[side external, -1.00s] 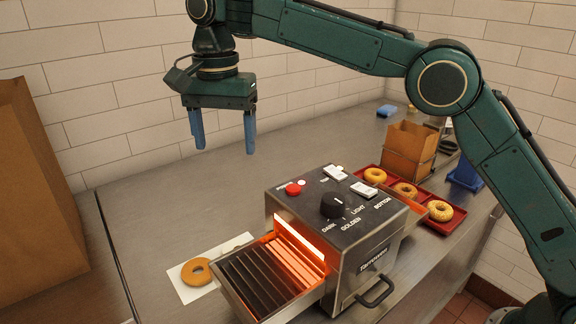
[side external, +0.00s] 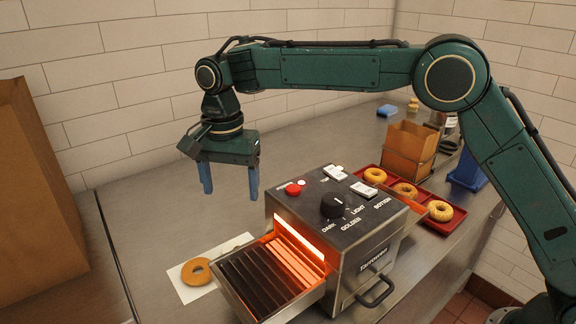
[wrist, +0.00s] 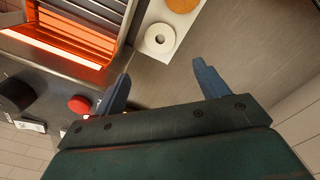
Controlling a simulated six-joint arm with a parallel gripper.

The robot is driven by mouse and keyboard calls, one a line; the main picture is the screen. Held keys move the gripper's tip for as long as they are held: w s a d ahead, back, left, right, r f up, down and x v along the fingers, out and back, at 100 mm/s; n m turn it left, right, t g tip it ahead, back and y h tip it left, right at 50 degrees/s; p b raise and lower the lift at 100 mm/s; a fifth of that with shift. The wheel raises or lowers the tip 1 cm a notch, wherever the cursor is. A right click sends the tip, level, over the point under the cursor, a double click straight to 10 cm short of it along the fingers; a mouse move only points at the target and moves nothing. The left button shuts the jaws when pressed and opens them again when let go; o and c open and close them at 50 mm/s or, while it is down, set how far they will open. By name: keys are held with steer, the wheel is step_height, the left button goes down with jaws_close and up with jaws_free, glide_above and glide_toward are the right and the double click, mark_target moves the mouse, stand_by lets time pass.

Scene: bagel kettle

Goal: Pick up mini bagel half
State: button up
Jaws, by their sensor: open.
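A golden-brown bagel half (side external: 196,271) lies on a white sheet (side external: 190,293) left of the toaster's slatted rack. Part of it shows at the top edge of the wrist view (wrist: 183,4). In the wrist view a pale ring, seemingly a bagel half with its cut face up (wrist: 159,39), lies on the same sheet. In the side view it is barely visible behind the rack. My gripper (side external: 231,196) is open and empty, pointing down above the counter behind the sheet. In the wrist view the pale ring shows just beyond the gap between my fingers (wrist: 161,70).
The glowing toaster (side external: 335,225) stands right of my gripper, its slatted rack (side external: 258,278) jutting beside the sheet. A paper bag (side external: 38,190) is at left. Counter left of my gripper is clear.

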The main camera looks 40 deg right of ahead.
steer(key=shift+f, duration=0.1)
glide_above(238, 244)
steer(key=s, duration=0.1)
steer(key=shift+s+a+f, duration=0.1)
steer(key=shift+a+f, duration=0.1)
steer(key=shift+f, duration=2.4)
steer(key=shift+s+a+f, duration=0.1)
steer(key=shift+a+f, duration=0.05)
steer(key=shift+f, duration=2.45)
steer(key=shift+f, duration=2.5)
steer(key=c, duration=0.7)
